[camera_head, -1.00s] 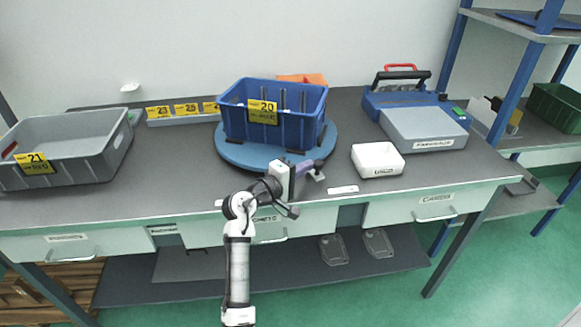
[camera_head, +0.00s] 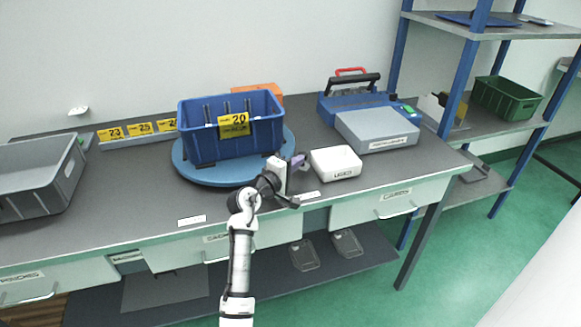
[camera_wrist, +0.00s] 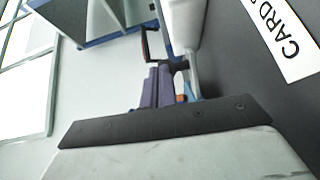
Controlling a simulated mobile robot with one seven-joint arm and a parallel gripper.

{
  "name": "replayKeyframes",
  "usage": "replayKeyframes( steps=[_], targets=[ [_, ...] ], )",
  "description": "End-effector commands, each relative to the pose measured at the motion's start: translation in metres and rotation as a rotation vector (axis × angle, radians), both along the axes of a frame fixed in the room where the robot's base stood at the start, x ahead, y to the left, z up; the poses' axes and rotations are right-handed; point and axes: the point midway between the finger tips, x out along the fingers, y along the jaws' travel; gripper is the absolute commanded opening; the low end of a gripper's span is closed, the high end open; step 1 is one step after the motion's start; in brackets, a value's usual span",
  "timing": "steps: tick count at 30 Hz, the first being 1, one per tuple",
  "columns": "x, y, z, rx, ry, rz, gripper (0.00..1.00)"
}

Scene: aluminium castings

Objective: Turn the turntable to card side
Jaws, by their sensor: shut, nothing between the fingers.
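The turntable (camera_head: 190,170) is a round blue disc on the bench. A blue bin (camera_head: 205,148) stands on it, with a yellow card (camera_head: 237,124) marked 20 on its front face. My gripper (camera_head: 300,160) is shut and empty at the disc's right front edge; I cannot tell whether it touches the rim. In the wrist view my purple and dark fingers (camera_wrist: 165,88) point away over the bench. A white label (camera_wrist: 285,35) beginning "CARD" lies on the bench at the upper right there; in the head view, a label (camera_head: 306,196) lies just below my gripper.
A white box (camera_head: 336,163) stands close to the right of my gripper. Behind it are a grey-topped machine (camera_head: 378,130) and a blue case (camera_head: 350,100). A grey bin (camera_head: 35,190) is at the left, and yellow cards (camera_head: 140,129) stand in a row. Another label (camera_head: 192,220) lies at the front edge.

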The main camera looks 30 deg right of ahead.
Motion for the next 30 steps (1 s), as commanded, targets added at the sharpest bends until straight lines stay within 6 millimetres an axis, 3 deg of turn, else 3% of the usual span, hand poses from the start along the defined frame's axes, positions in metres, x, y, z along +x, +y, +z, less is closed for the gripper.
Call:
replayKeyframes(
  steps=[30],
  targets=[
    [0.0035, -0.0079, 0.0034, -0.001, -0.004, 0.002, 0.00]
  ],
)
